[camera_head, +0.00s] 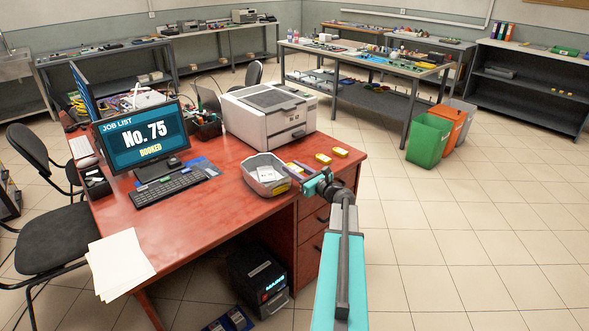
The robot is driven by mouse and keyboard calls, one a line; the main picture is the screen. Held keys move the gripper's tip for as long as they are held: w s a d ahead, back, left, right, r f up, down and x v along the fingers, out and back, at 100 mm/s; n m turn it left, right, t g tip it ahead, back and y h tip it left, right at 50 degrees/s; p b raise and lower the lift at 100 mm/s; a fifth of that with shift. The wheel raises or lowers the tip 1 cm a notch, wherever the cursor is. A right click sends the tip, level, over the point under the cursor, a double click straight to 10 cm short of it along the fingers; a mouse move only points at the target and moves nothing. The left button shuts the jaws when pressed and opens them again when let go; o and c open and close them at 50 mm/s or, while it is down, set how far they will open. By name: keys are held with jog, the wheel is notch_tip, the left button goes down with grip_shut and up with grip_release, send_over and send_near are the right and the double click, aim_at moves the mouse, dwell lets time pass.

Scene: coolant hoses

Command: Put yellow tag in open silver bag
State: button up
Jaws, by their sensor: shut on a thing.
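My gripper (306,180) is at the right side of the red desk, just right of a grey-silver open-topped container (266,186), perhaps the silver bag. Pale pieces lie inside it.
A white printer (270,119) stands behind the container. A monitor (142,135) and keyboard (170,187) are to the left on the red desk (200,222). White papers (119,263) lie at the left front edge. The tiled floor at right is clear; green and orange bins stand farther back.

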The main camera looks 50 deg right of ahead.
jog(key=shift+f, duration=0.3)
jog(key=o, duration=1)
jog(key=shift+r, duration=0.15)
jog(key=shift+r+p, duration=0.3)
jog(key=shift+r, duration=0.2)
jog(key=s, duration=0.4)
jog(key=s+b, duration=0.1)
jog(key=s, duration=0.3)
jog(key=s+b, duration=0.1)
jog(key=s, duration=0.3)
jog(key=shift+a, duration=0.4)
jog(key=shift+o, duration=0.6)
